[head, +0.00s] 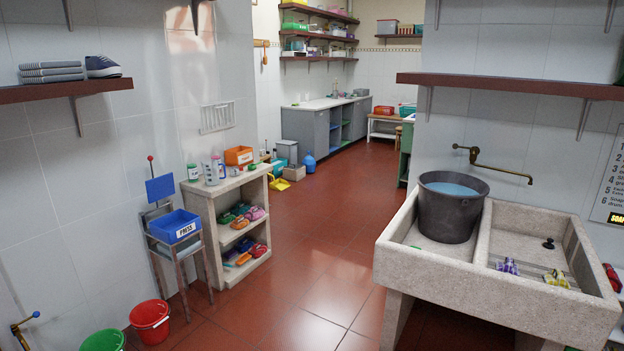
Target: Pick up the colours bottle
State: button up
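Several small bottles and tubs stand on top of the stone shelf unit (205,203) at the left. A small white container with a green label (193,173) is at the left end. A larger white bottle (209,173) stands beside it, and a slimmer bottle with a pinkish top (217,165) is just to its right. The labels are too small to read, so I cannot tell which one is the colours bottle. My gripper is not in view.
An orange box (238,155) sits behind the bottles. A blue bin (175,226) on a metal stand is left of the unit, with a red bucket (150,322) in front. A stone washboard sink (440,268) fills the right. Red floor between is clear.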

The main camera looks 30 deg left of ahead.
aim_at(216, 155)
jog(key=u, duration=1.8)
